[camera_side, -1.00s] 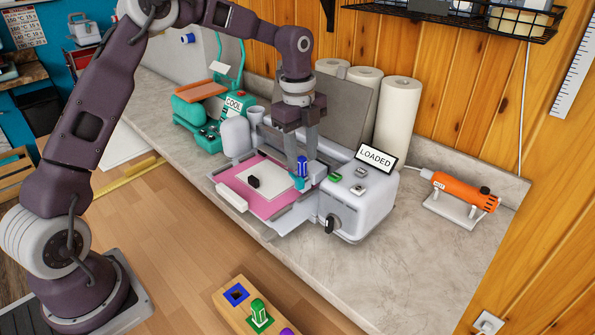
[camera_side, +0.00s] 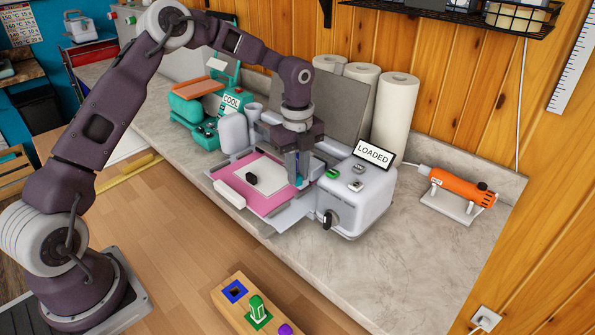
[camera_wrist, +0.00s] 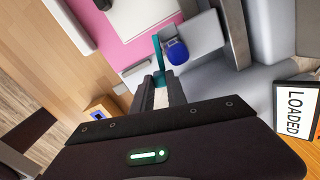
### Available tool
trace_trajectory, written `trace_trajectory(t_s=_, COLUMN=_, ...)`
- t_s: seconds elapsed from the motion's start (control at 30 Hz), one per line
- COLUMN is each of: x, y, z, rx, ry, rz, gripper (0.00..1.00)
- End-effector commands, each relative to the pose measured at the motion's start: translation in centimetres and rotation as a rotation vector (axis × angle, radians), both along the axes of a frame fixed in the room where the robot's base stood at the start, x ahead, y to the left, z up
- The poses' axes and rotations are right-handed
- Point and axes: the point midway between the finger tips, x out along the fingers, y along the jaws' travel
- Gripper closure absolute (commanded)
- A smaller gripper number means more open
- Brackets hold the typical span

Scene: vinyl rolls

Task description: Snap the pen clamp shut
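The pen clamp (camera_wrist: 157,52) is a small teal part on the cutting machine, beside a blue-capped pen (camera_wrist: 177,51). In the side view the teal part (camera_side: 299,182) shows at my fingertips, and the pen is mostly hidden behind my fingers. My gripper (camera_side: 297,183) points down over the right edge of the pink mat. In the wrist view my two fingers (camera_wrist: 160,80) have a gap between them, and the lower end of the teal part lies at their tips. I cannot tell whether they grip it.
The white machine (camera_side: 360,200) stands right of my gripper, with a LOADED sign (camera_side: 374,154) on it. The pink mat (camera_side: 236,186) bears a white sheet and a black piece. Paper rolls (camera_side: 395,110) stand behind. An orange tool (camera_side: 460,188) rests at the right; the front counter is clear.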

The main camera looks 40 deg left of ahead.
Motion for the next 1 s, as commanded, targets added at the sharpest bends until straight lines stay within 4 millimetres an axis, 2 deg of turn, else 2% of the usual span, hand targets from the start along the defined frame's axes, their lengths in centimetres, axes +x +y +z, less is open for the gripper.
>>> trace_trajectory(t_s=0.17, x=0.1, y=0.0, z=0.0, rx=0.000, ry=-0.001, rz=0.014, gripper=1.00)
trace_trajectory(t_s=0.37, x=1.4, y=-0.4, z=0.0, rx=0.000, ry=0.000, rz=0.246, gripper=1.00)
trace_trajectory(t_s=0.53, x=1.4, y=-0.3, z=0.0, rx=0.000, ry=0.000, rz=0.251, gripper=1.00)
trace_trajectory(t_s=0.57, x=1.4, y=-0.3, z=0.0, rx=0.000, ry=0.000, rz=0.251, gripper=0.77)
trace_trajectory(t_s=0.63, x=1.4, y=-0.3, z=0.0, rx=0.000, ry=0.000, rz=0.250, gripper=0.63)
trace_trajectory(t_s=0.67, x=1.4, y=-0.3, z=0.0, rx=0.000, ry=0.000, rz=0.250, gripper=0.60)
trace_trajectory(t_s=0.93, x=1.4, y=-0.3, z=0.1, rx=0.000, ry=0.000, rz=0.249, gripper=0.60)
trace_trajectory(t_s=1.0, x=1.4, y=-0.3, z=0.7, rx=0.001, ry=-0.001, rz=0.249, gripper=0.60)
